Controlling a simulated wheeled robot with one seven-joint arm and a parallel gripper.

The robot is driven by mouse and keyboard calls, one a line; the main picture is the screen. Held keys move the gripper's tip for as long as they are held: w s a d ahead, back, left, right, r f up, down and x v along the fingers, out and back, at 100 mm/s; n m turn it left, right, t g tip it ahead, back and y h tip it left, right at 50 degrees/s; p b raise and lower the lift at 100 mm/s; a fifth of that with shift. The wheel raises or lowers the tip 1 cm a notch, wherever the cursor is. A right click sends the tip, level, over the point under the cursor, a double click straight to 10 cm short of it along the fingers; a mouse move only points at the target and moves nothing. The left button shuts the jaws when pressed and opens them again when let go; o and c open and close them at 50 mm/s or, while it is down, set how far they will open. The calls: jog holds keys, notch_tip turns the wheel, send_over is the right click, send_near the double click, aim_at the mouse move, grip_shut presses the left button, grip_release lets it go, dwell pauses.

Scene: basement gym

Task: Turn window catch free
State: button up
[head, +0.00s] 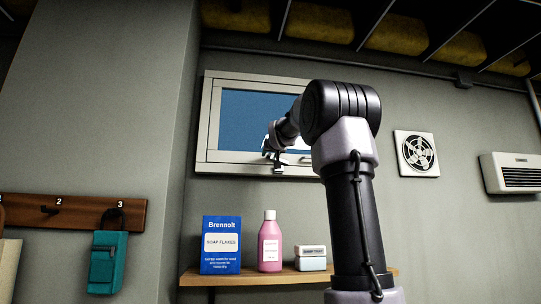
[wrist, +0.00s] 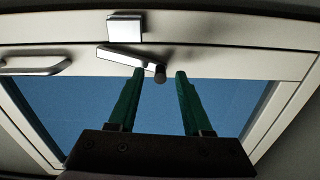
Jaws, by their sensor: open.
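The window (head: 243,155) is set in the wall behind my arm, with a pale frame and blue pane. In the wrist view its catch is a pale lever (wrist: 122,56), slanting down to the right and ending in a dark round knob (wrist: 160,76). A pale block (wrist: 125,27) sits on the frame just above the lever. My gripper (wrist: 160,73) is open, its two green fingertips on either side of the knob. I cannot tell whether the left finger touches the lever. In the head view my gripper (head: 270,152) is at the window's lower frame; my arm hides the window's right part.
A pale bar handle (wrist: 38,66) is on the window frame, left of the catch. Below the window, a shelf (head: 235,279) holds a blue soap box (head: 221,258), a pink bottle (head: 269,252) and a small tub (head: 311,263). A fan (head: 415,153) is right of my arm.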

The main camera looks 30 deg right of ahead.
jog(key=shift+c, duration=0.3)
grip_shut()
jog(key=shift+a+f+n, duration=0.1)
jog(key=shift+f+n, duration=0.25)
jog(key=shift+n, duration=0.45)
jog(key=shift+f+n, duration=0.3)
jog(key=shift+n, duration=0.5)
jog(key=shift+o, duration=0.3)
grip_release()
jog(key=v, duration=1.1)
